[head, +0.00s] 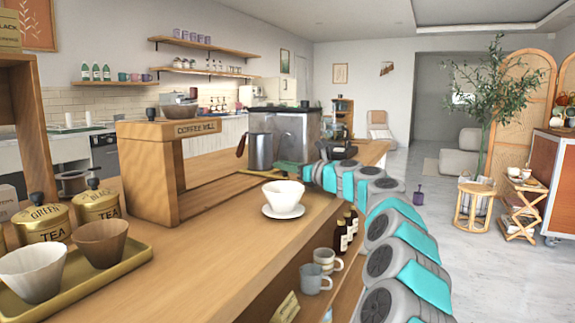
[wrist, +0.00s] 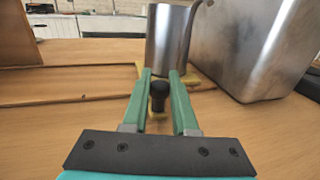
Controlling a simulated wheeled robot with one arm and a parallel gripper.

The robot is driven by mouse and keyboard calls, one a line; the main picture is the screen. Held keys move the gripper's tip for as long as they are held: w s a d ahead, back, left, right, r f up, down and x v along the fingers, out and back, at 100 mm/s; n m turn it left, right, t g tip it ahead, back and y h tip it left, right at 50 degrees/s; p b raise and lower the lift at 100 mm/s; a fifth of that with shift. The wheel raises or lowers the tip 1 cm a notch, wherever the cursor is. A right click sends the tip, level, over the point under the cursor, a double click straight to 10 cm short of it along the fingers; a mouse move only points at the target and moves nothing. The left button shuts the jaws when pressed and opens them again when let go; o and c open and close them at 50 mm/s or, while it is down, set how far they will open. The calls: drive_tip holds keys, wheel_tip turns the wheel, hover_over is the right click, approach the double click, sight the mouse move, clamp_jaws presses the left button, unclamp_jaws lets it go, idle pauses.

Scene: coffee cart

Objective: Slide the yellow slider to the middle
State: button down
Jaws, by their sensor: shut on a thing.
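The yellow slider (wrist: 197,84) shows only as small yellow parts around my fingers in the wrist view. A dark upright knob (wrist: 158,93) stands between the green fingers of my gripper (wrist: 160,74), which are shut on it. A steel cup (wrist: 168,35) stands just beyond the fingertips, and its base is partly hidden by them. In the head view the cup (head: 259,152) stands on the counter, with my gripper (head: 285,168) low at its right. The knob is not clear there.
A wooden track (wrist: 85,97) runs left from the slider in the wrist view. A large steel box (wrist: 255,50) stands close on the right. The wooden coffee mill stand (head: 150,175) is left of the cup. A white cup on a saucer (head: 283,212) sits nearer the counter's edge.

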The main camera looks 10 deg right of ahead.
drive_tip(key=shift+s+a, duration=0.75)
drive_tip(key=shift+s, duration=0.35)
drive_tip(key=shift+s+a, duration=0.7)
drive_tip(key=shift+s, duration=0.35)
drive_tip(key=c, duration=0.7)
unclamp_jaws()
drive_tip(key=shift+b+v, duration=0.3)
drive_tip(key=shift+v, duration=3.6)
